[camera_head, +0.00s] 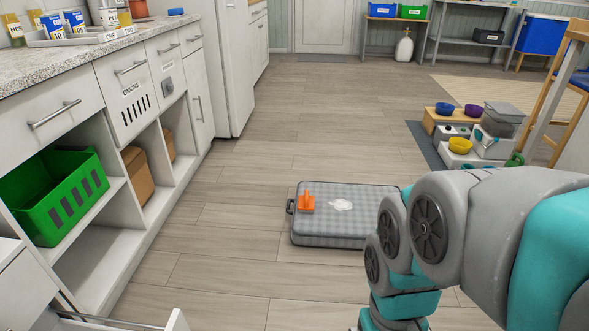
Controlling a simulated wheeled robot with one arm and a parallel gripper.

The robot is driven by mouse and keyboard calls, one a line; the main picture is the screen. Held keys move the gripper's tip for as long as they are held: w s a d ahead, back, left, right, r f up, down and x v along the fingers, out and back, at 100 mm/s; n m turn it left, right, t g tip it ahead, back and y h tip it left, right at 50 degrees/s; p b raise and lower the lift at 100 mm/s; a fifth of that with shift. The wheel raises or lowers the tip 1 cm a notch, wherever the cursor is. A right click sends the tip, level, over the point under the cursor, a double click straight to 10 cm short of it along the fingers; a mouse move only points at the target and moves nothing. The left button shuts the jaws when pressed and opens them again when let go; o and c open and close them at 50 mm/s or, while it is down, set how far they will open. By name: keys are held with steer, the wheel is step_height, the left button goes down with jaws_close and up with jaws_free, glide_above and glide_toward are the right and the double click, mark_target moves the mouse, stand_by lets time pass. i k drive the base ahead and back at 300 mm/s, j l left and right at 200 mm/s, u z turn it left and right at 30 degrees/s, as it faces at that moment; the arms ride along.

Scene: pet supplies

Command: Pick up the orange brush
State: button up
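The orange brush (307,203) lies near the left end of a grey checkered pet bed or case (325,227) on the floor, its handle part sticking up. A white patch or print (341,205) shows on the grey top to its right. My arm fills the lower right of the view and covers the right end of the grey case. My gripper is not in view.
A counter with drawers and open shelves runs along the left, with a green crate (52,192) on a shelf. An open drawer (125,322) juts out at the bottom left. Bowls and a feeder (484,130) stand at the right.

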mark_target(306, 200)
steer(key=i+l+z, duration=0.15)
steer(key=i, duration=0.45)
steer(key=i+l+z, duration=0.1)
steer(key=i, duration=0.5)
steer(key=l, duration=0.1)
